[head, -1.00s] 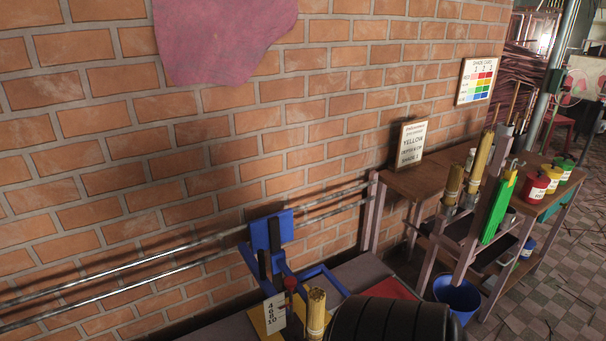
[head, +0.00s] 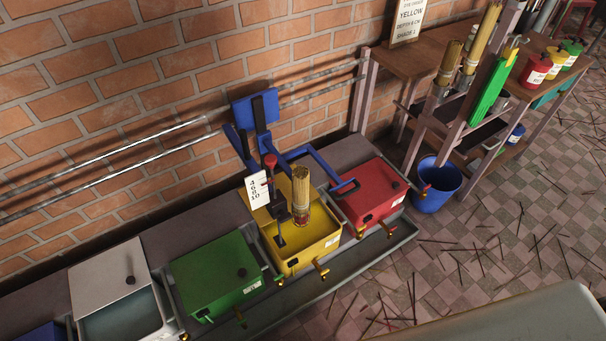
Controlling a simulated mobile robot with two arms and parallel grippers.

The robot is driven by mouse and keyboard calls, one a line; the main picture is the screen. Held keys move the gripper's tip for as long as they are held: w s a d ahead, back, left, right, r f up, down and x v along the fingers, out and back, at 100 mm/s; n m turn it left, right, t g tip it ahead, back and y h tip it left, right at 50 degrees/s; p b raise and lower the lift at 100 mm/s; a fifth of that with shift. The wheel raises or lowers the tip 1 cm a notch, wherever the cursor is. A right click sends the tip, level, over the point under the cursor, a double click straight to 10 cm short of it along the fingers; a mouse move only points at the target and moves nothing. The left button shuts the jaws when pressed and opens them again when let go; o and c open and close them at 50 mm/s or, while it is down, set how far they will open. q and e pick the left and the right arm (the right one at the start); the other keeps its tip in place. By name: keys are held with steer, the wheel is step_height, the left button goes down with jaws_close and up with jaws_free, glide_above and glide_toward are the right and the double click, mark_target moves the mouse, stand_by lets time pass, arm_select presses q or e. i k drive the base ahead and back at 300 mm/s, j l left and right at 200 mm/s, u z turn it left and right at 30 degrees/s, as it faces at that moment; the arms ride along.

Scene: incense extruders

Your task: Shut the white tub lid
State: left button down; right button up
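The white tub (head: 158,333) stands at the lower left, partly cut off by the bottom edge of the head view. Its white lid (head: 98,268), a flat panel with a dark knob (head: 130,280), covers only the rear part. The front part of the tub is open and its grey-blue inside (head: 125,318) shows. Neither of my grippers is in view.
Right of it stand a green tub (head: 215,275) and a red tub (head: 368,198), both lidded. Between them is an open yellow tub (head: 310,250) with a stick bundle (head: 300,190) and blue frame (head: 255,108). A blue bucket (head: 437,188) stands on the floor. Sticks litter the floor.

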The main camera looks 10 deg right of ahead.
mark_target(97, 282)
steer(key=z, duration=0.35)
steer(key=u, duration=1.85)
